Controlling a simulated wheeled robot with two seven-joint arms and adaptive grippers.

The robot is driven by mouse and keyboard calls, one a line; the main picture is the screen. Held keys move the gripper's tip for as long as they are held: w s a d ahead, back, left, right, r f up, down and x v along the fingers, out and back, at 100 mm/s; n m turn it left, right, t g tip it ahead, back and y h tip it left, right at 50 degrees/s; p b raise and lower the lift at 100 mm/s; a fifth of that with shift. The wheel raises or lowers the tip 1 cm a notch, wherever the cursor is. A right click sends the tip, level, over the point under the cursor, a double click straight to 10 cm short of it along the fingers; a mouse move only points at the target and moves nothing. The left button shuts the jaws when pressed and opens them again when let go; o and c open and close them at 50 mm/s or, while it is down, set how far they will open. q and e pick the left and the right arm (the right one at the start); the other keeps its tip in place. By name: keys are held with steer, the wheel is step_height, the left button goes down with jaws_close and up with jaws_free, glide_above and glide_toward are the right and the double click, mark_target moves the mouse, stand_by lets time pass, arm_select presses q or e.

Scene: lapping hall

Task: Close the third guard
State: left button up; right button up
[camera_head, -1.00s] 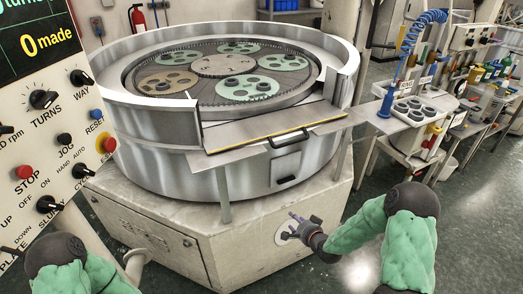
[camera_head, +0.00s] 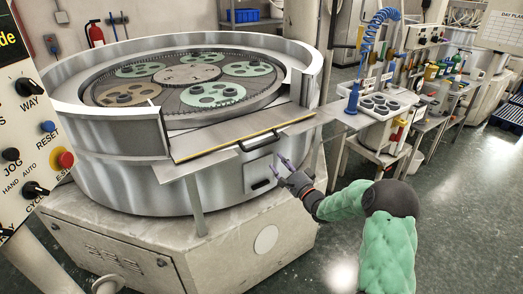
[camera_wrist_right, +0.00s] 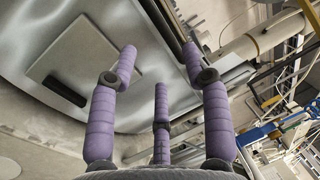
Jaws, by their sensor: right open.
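The round metal lapping machine (camera_head: 115,180) has a raised guard wall with a gap at its front. At that gap a flat metal guard panel (camera_head: 215,138) with a yellow edge lies folded outward, roughly level. A dark bar handle (camera_head: 261,141) is on its outer edge. My right gripper (camera_head: 284,167) is open and empty, with purple fingers pointing up, just below and right of that handle, apart from it in the picture. The fingers also show in the right wrist view (camera_wrist_right: 158,62), under the machine's side. My left gripper is out of view.
A small hatch (camera_head: 260,172) with a dark grip is on the machine's side, by my fingers; it also shows in the wrist view (camera_wrist_right: 85,70). A control panel (camera_head: 30,130) stands at left. A bench with a ring tray (camera_head: 385,108) is at right.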

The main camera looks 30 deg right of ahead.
steer(key=d+b+x, duration=0.1)
steer(key=b+x, duration=0.1)
steer(key=x, duration=0.8)
steer(key=shift+w+a, duration=0.15)
steer(key=shift+a, duration=0.3)
steer(key=shift+f, duration=0.1)
jaws_close()
